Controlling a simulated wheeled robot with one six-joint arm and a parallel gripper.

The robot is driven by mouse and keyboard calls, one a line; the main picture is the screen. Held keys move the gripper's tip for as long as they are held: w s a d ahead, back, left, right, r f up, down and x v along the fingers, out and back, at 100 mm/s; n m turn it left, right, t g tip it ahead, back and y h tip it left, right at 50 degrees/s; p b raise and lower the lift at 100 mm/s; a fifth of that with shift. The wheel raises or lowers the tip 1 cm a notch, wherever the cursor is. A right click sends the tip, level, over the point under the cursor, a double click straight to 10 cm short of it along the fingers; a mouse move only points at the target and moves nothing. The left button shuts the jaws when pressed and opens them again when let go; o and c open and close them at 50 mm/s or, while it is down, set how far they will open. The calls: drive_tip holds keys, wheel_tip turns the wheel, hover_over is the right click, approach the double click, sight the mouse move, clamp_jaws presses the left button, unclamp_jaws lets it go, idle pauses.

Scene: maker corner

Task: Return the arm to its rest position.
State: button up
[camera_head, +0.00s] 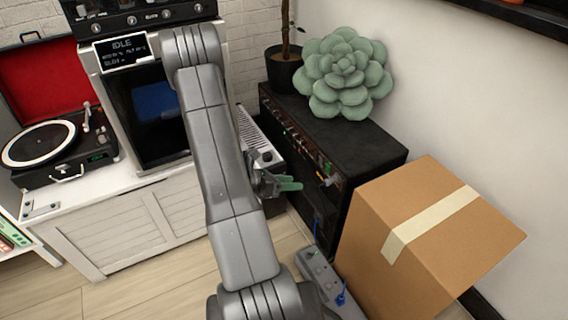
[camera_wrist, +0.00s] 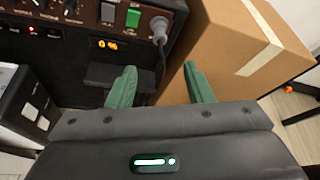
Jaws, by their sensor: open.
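My gripper (camera_wrist: 160,88) shows in the wrist view with its two green fingers spread apart and nothing between them. In the head view my gripper (camera_head: 284,184) shows partly, to the right of my grey arm, in front of the black amplifier-like cabinet (camera_head: 372,146). My arm stretches from the bottom middle up and across the view. In the wrist view the fingers point toward the cabinet's control panel (camera_wrist: 82,40), which has a green switch, a plugged cable and an orange display. I cannot tell the exact gap to the panel.
A taped cardboard box (camera_head: 428,240) stands right of the cabinet. A grey power strip (camera_head: 318,270) with blue plugs lies on the floor. A succulent-shaped plant (camera_head: 345,72) and a potted plant (camera_head: 284,70) are on the cabinet. A turntable (camera_head: 45,145) sits at left beside a machine reading IDLE (camera_head: 121,47).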

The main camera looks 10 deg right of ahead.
sight(325, 182)
drive_tip(key=b+x, duration=0.2)
drive_tip(key=x, duration=1)
drive_tip(key=shift+w+d+b, duration=0.1)
drive_tip(key=shift+b, duration=0.3)
